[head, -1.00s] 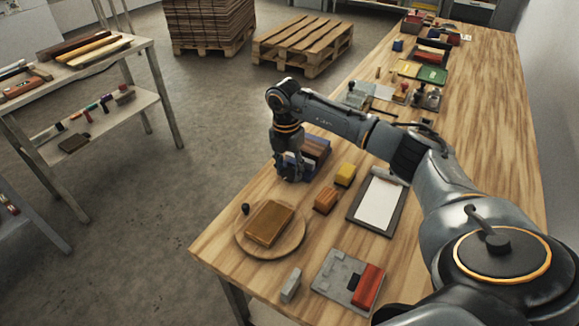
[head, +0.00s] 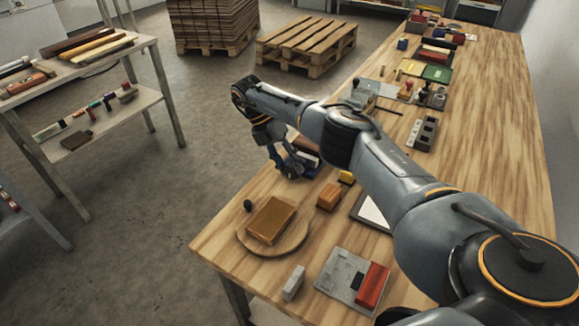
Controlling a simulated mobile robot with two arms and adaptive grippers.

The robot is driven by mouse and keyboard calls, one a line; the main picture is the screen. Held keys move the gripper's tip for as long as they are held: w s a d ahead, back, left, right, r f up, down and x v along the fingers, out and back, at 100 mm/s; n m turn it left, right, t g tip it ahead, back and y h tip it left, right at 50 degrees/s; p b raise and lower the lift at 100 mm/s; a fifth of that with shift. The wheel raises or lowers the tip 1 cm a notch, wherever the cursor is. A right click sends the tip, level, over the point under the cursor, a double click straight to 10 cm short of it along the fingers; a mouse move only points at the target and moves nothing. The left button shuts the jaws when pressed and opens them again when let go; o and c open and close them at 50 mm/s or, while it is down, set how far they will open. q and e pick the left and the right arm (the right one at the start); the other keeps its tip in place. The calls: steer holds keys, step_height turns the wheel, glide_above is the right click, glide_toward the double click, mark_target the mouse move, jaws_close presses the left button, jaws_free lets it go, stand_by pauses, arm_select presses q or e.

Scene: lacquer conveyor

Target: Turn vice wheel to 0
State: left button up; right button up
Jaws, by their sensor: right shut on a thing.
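The vice (head: 308,158) is a dark blue body with brown and pale pieces in it, near the left edge of the wooden table. My right gripper (head: 290,170) reaches down from the left onto its near-left end and is shut there. The vice wheel is hidden by the fingers, so its mark or angle cannot be read. My left gripper is not in view.
A round board with a brown block (head: 270,220), a black knob (head: 248,205) and an orange block (head: 328,196) lie close to the vice. A grey plate with a red block (head: 372,285) and a grey block (head: 293,283) are in front. The table's right side is clear.

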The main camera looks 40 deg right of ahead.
mark_target(289, 164)
stand_by(0.4)
steer(key=o, duration=1.2)
steer(key=shift+c, duration=0.2)
steer(key=shift+w+r, duration=0.1)
steer(key=shift+r, duration=0.75)
step_height(289, 164, up, 8)
steer(key=shift+r, duration=0.15)
steer(key=shift+r, duration=0.1)
